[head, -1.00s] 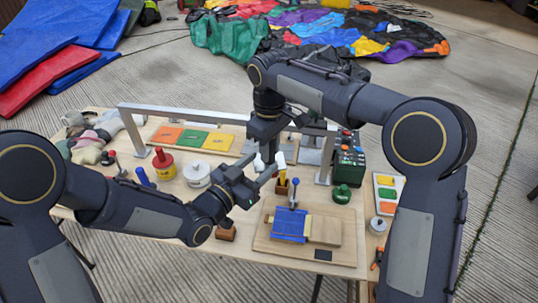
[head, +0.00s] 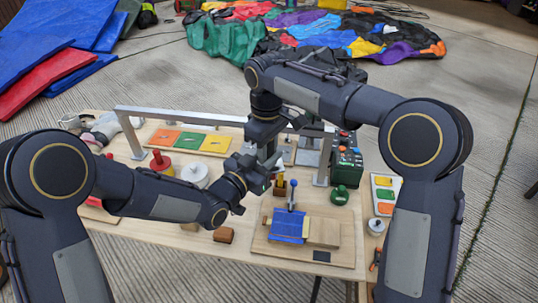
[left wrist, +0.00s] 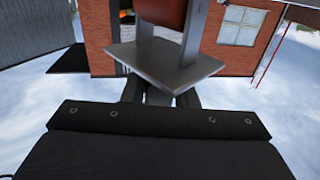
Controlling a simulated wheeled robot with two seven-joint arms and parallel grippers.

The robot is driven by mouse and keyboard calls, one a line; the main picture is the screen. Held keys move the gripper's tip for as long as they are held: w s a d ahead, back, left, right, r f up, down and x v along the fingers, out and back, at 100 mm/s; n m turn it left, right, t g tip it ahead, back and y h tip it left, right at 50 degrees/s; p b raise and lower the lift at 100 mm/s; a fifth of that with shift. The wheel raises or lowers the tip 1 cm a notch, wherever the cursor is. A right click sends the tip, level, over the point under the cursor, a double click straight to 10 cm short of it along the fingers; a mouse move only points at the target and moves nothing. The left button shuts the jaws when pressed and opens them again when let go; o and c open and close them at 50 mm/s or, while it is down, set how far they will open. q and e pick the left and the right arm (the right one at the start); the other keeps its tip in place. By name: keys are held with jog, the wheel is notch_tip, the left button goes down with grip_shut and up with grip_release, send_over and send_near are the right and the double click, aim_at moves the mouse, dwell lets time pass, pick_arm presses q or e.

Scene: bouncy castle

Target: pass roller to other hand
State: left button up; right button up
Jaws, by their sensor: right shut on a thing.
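My right gripper (head: 266,147) points down over the middle of the table and is shut on the roller. In the head view the grippers and arms largely hide the roller. In the left wrist view a dark red roller (left wrist: 172,12) appears between two grey uprights on a grey plate, straight ahead of the left gripper. My left gripper (head: 257,172) comes in from the left, close below the right one. Its two dark fingers (left wrist: 160,97) look apart, with a grey part between them; whether they touch it I cannot tell.
Below the grippers a wooden board (head: 335,256) holds blue fabric (head: 287,229) and a blue-knobbed tool (head: 291,195). A metal frame (head: 180,114) spans the table behind.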

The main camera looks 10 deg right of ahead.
jog(key=o, duration=1.1)
jog(key=shift+w, duration=0.15)
jog(key=shift+c, duration=0.2)
jog(key=shift+r, duration=0.1)
